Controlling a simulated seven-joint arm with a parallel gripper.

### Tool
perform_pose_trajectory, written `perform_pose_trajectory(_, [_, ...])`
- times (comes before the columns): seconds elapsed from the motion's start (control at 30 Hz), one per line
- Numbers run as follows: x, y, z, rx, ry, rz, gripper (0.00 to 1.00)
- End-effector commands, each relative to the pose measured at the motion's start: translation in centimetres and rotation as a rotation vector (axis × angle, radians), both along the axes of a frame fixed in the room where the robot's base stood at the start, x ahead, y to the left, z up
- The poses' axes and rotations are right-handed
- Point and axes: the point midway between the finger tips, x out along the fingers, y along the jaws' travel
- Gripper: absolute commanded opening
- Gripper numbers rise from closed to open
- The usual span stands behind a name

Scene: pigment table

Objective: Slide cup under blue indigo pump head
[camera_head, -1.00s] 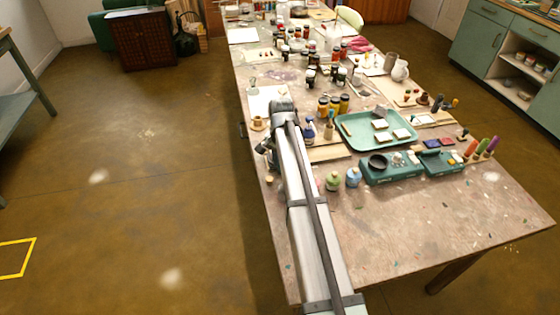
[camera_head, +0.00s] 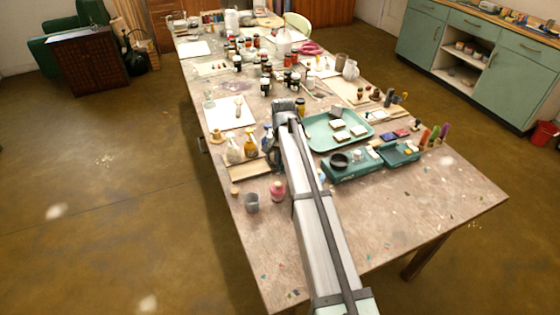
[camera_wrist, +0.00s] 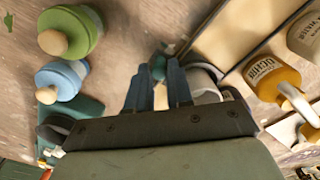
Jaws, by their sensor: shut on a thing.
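In the head view my arm hides my gripper. In the wrist view my gripper (camera_wrist: 158,68) has its blue fingers close together, shut on a small dark teal thing at the tips; I cannot tell what it is. A grey cup (camera_head: 251,203) stands upright in front of a beige board (camera_head: 248,171) in the head view, apart from the bottles. A blue bottle (camera_head: 268,137), probably the indigo pump, is partly hidden by my arm. Beside it stand an ochre pump bottle (camera_head: 250,147) and a white one (camera_head: 234,151). A grey-white round thing (camera_wrist: 205,84) is just right of my fingers.
A pink bottle (camera_head: 277,190) stands close to my arm. A green jar (camera_wrist: 72,30) and a blue jar (camera_wrist: 62,80) are left of my fingers in the wrist view. A teal tray (camera_head: 318,142) lies right of my arm. The table's near right part is clear.

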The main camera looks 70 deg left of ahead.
Motion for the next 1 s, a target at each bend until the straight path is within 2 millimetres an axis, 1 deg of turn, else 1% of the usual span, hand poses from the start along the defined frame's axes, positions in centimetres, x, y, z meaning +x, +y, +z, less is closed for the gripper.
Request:
perform_pose_trajectory(0.03, [0.0,0.0,0.0,0.002,-0.001,0.001,0.24])
perform_pose_trajectory(0.27, [0.0,0.0,0.0,0.001,-0.001,0.000,0.46])
perform_pose_trajectory(0.5, [0.0,0.0,0.0,0.000,0.000,0.000,0.46])
perform_pose_trajectory(0.63, [0.0,0.0,0.6,0.001,-0.001,0.000,0.46])
perform_pose_trajectory(0.77, [0.0,0.1,2.2,0.002,-0.001,0.000,0.46])
perform_pose_trajectory(1.0, [0.0,0.1,6.9,0.002,-0.001,0.000,0.46])
